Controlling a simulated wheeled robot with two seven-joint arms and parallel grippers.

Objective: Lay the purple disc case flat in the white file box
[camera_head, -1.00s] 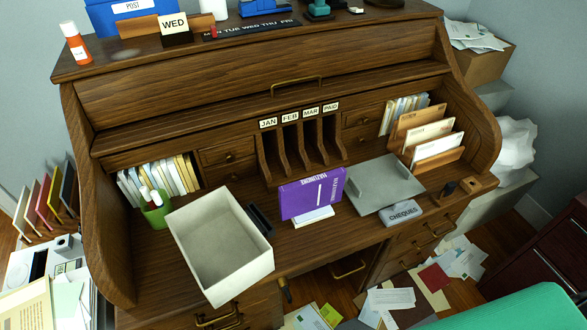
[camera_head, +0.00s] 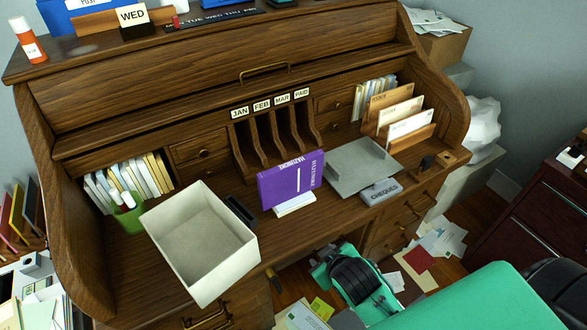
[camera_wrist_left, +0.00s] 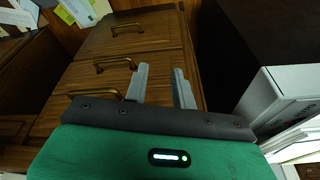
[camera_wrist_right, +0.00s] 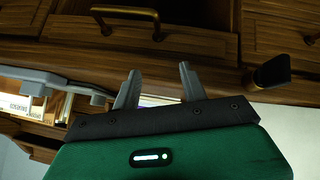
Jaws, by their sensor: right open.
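The purple disc case (camera_head: 290,182) stands upright, slightly tilted, in a small white stand (camera_head: 294,204) on the desk. The open white file box (camera_head: 228,268) stands to its left at the desk's front edge, and its visible floor is empty. My right arm shows in the head view in front of and below the desk edge; its fingertips cannot be made out there. In the right wrist view my right gripper (camera_wrist_right: 157,88) is open and empty, facing the desk's drawers. My left gripper (camera_wrist_left: 161,88) is open and empty in the left wrist view, pointing toward drawer fronts; the head view does not show it.
A dark object (camera_head: 240,210) lies between box and case. A grey tray (camera_head: 360,166) and a CHEQUES block (camera_head: 380,191) are right of the case. A letter rack (camera_head: 405,130) stands at right.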

